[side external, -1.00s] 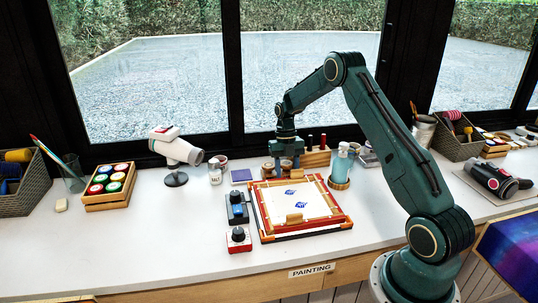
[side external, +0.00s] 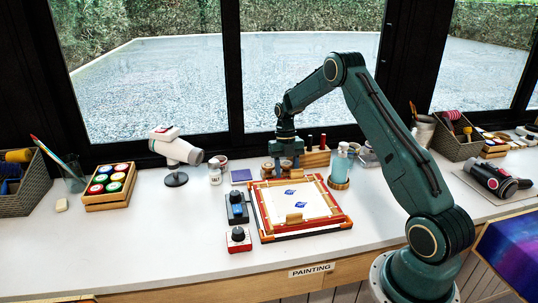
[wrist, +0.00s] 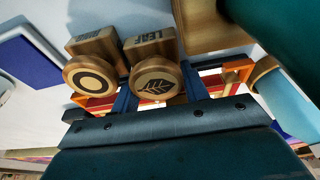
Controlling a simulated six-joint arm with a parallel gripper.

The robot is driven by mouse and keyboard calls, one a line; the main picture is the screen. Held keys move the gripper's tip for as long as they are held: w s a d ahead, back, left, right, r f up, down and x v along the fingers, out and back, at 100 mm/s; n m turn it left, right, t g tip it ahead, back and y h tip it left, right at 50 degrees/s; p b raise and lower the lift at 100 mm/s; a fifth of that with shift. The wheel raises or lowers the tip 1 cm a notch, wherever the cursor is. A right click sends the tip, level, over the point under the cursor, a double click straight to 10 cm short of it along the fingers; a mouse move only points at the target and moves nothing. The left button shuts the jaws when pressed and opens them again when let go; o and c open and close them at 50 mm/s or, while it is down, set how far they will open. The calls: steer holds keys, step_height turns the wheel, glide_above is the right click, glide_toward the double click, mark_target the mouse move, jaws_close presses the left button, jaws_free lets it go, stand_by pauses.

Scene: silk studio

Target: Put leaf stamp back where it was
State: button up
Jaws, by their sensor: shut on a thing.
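My gripper (side external: 286,163) points down at the back of the table, behind the framed silk. In the wrist view my gripper (wrist: 160,92) is shut on the wooden leaf stamp (wrist: 155,80), with a finger on each side of its round knob. The knob bears a dark leaf mark and the block behind it reads LEAF. A similar stamp with a ring mark (wrist: 91,78) stands close beside it on the left, outside the fingers. In the side view my fingers partly hide the stamps. I cannot tell whether the leaf stamp's base touches the table.
The framed white silk (side external: 320,205) with two blue prints lies in front. A purple-blue square (side external: 241,176) lies left.

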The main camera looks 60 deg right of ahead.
mark_target(284, 163)
steer(key=shift+x, duration=0.85)
steer(key=o, duration=1.1)
steer(key=shift+d, duration=0.15)
steer(key=shift+o, duration=0.2)
steer(key=shift+f, duration=0.1)
steer(key=shift+d, duration=0.1)
steer(key=shift+v, duration=1)
steer(key=shift+a+v, duration=0.2)
steer(key=shift+v, duration=1.75)
steer(key=shift+a+v, duration=0.15)
steer(key=shift+v, duration=1.85)
steer(key=shift+w, duration=0.2)
steer(key=shift+a, duration=0.1)
